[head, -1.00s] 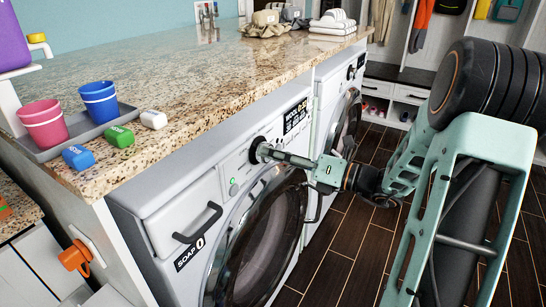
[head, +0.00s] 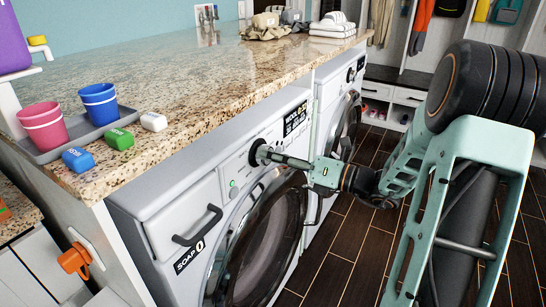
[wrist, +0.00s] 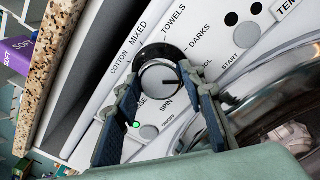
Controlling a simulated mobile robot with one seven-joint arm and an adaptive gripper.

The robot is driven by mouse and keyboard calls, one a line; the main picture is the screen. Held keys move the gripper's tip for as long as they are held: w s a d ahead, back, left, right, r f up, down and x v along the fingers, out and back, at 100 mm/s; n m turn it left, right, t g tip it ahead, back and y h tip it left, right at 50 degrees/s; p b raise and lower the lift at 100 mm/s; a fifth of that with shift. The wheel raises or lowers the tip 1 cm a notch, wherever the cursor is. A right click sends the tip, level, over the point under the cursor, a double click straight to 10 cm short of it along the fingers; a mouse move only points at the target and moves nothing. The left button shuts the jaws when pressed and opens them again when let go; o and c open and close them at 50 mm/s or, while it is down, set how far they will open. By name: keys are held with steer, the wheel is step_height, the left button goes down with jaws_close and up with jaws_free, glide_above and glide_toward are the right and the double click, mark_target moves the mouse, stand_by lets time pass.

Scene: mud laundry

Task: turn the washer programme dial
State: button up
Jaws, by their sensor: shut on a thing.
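The washer programme dial (wrist: 160,78) is a round light knob with a dark surround on the front panel of the near washer (head: 145,222). In the wrist view its dark pointer mark faces right, roughly towards a partly hidden label ending in "OL". My gripper (wrist: 166,88) is shut on the dial, with one finger on each side of it. In the head view the dial (head: 257,152) is mostly hidden by the fingertips. The washer's display (head: 295,118) reads "WOOL" with a time that I cannot read fully.
The round washer door (head: 265,240) is below my gripper. A granite counter (head: 190,80) overhangs the washer, with a grey tray (head: 75,140), cups and small coloured blocks at its left end. A second washer (head: 325,95) stands beyond.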

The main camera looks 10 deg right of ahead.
steer(key=n+b, duration=0.7)
steer(key=n, duration=0.8)
steer(key=n+t+h+b, duration=0.1)
steer(key=n+b, duration=0.6)
steer(key=n, duration=0.8)
steer(key=shift+s+a+b, duration=0.15)
steer(key=shift+b, duration=0.15)
steer(key=shift+n, duration=0.4)
steer(key=o, duration=1.2)
steer(key=shift+c, duration=0.2)
